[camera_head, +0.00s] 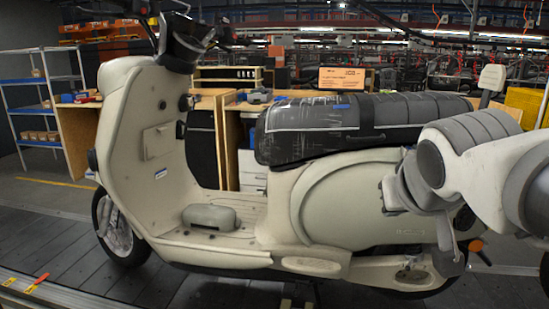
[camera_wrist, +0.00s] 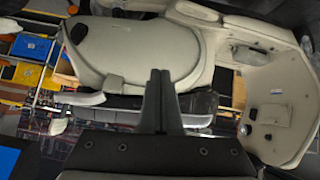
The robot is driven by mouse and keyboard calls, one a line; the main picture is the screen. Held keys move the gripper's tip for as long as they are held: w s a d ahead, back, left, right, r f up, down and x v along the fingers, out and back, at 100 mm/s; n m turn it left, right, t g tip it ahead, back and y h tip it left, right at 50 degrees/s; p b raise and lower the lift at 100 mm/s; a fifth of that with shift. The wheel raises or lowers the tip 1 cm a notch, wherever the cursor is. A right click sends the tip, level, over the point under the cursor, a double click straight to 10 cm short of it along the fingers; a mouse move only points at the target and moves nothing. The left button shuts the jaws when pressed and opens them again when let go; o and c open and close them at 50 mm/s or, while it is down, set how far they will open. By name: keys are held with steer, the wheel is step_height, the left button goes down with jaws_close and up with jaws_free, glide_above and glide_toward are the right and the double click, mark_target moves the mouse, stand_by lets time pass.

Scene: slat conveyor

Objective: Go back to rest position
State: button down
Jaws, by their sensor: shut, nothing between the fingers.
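My gripper (camera_wrist: 160,75) shows in the wrist view as two dark fingers side by side. They are shut with nothing between them. My arm comes in from the right in the head view, in front of the rear of a cream scooter (camera_head: 335,205). I cannot make out the fingertips clearly in the head view. In the wrist view the scooter's cream rear body (camera_wrist: 130,50) lies beyond the fingers. I cannot tell the gap between fingers and scooter. The scooter stands upright, with a black, partly wrapped seat (camera_head: 310,125).
The scooter stands on a dark slat conveyor (camera_head: 45,240). An orange-red tag (camera_head: 35,284) lies on the conveyor's near edge at the left. A shelf rack (camera_head: 32,95) with bins stands at the back left. Wooden workbenches stand behind the scooter. The conveyor left of the front wheel is clear.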

steer(key=s+a+f+g+y, duration=0.2)
steer(key=s+a+f+g, duration=0.2)
steer(key=s+f, duration=0.8)
step_height(320, 180, up, 14)
steer(key=p, duration=1.4)
steer(key=shift+a+f+n, duration=0.15)
steer(key=shift+a+n, duration=0.15)
